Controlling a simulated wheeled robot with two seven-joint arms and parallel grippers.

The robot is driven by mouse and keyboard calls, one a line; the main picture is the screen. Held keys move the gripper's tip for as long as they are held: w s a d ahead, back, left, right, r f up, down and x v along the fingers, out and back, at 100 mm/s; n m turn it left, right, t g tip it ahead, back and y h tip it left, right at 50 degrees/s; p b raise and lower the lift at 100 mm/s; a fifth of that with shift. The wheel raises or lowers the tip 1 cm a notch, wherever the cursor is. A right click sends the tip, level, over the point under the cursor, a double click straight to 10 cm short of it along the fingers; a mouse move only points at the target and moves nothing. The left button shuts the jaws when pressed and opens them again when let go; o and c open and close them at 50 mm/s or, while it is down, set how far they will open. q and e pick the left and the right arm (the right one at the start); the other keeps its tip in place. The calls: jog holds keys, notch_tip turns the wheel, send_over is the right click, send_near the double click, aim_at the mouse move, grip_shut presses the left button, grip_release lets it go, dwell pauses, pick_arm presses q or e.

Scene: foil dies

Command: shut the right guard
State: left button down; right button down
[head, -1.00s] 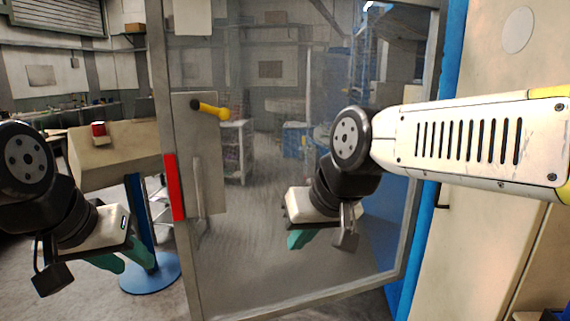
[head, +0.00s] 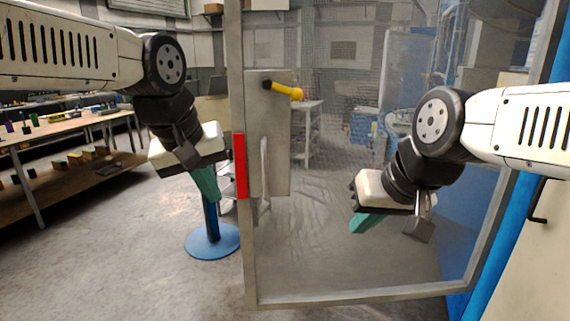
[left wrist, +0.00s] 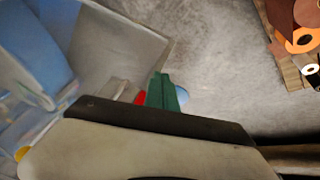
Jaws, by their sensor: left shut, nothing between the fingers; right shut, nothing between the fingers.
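The guard is a grey-framed, see-through mesh panel (head: 350,298) in front of me, beside a blue post on its right. It carries a grey plate (head: 270,150) with a yellow-ended lever (head: 285,91), a vertical pull handle (head: 265,172) and a red strip (head: 240,166) on its left edge. It seems to stand swung out; the exact angle is unclear. My left gripper (head: 207,187) is shut and empty, just left of the red strip, with no clear contact. Its green fingers (left wrist: 163,92) show beside the red strip (left wrist: 140,97) in the left wrist view. My right gripper (head: 362,225) is shut and empty before the panel.
A blue round-based stand (head: 212,242) is behind my left gripper. A workbench (head: 70,135) with small items stands at the far left. A blue post (head: 495,255) and pale cabinet wall (head: 540,260) with a dark handle (head: 540,200) bound the right. The floor at lower left is clear.

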aim_at(275, 164)
pick_arm(q)
jog(key=w+d+r+n+y, duration=0.3)
jog(key=w+d+r+n, duration=0.35)
jog(key=d, duration=0.35)
jog(key=w+d+r+n+y, duration=0.4)
jog(key=w+d+r+n, duration=0.1)
jog(key=w+d+n, duration=0.35)
jog(key=shift+t+h, duration=0.3)
jog(key=shift+t, duration=0.1)
jog(key=x, duration=1.9)
jog(key=shift+s+d+f, duration=0.1)
jog(key=shift+s+f, duration=0.2)
jog(key=shift+f, duration=0.2)
